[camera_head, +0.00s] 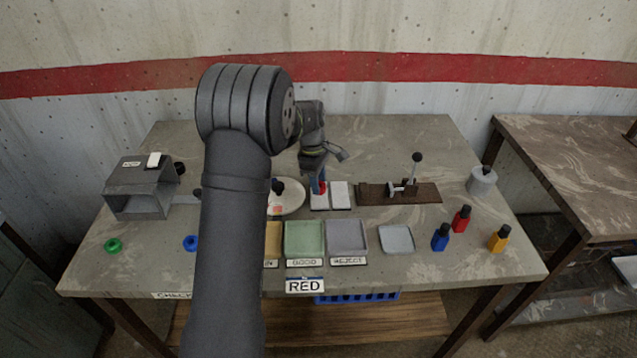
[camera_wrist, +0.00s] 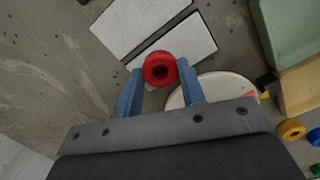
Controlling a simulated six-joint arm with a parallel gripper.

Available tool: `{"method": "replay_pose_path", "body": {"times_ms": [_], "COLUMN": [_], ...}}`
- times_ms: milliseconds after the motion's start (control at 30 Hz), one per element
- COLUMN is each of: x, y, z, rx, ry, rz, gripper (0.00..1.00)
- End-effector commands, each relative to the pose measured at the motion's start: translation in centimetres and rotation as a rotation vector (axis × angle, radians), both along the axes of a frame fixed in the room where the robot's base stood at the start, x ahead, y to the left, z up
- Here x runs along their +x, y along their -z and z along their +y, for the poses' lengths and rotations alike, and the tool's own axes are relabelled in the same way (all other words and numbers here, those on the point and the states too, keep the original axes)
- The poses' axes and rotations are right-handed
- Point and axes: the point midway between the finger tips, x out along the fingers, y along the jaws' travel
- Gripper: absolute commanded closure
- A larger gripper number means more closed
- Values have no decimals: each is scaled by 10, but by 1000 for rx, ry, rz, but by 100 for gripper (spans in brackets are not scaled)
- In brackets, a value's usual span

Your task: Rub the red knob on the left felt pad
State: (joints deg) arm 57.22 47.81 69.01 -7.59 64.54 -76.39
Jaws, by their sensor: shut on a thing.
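My gripper (camera_wrist: 160,82) is shut on the red knob (camera_wrist: 160,68), with one blue finger on each side of it. In the head view the red knob (camera_head: 322,187) shows low at the far end of the left felt pad (camera_head: 320,202). In the wrist view the left felt pad (camera_wrist: 185,38) lies just beyond the knob, which overlaps its near end. I cannot tell whether the knob touches the felt. The right felt pad (camera_head: 341,196) lies alongside, bare; it also shows in the wrist view (camera_wrist: 135,20).
A round white plate (camera_head: 292,208) with a black-topped item lies left of the pads. Green (camera_head: 304,238) and grey (camera_head: 347,238) trays are in front. A brown lever fixture (camera_head: 425,193) stands right. Red, blue and yellow bottles stand front right.

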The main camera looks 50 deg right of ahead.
Motion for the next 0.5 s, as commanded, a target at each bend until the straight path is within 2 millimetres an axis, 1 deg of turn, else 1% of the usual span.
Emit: {"method": "replay_pose_path", "body": {"times_ms": [333, 500], "x": [9, 9], "y": [1, 0], "z": [-9, -8], "rx": [1, 2], "ry": [0, 0], "rz": [0, 1], "gripper": [100, 100]}}
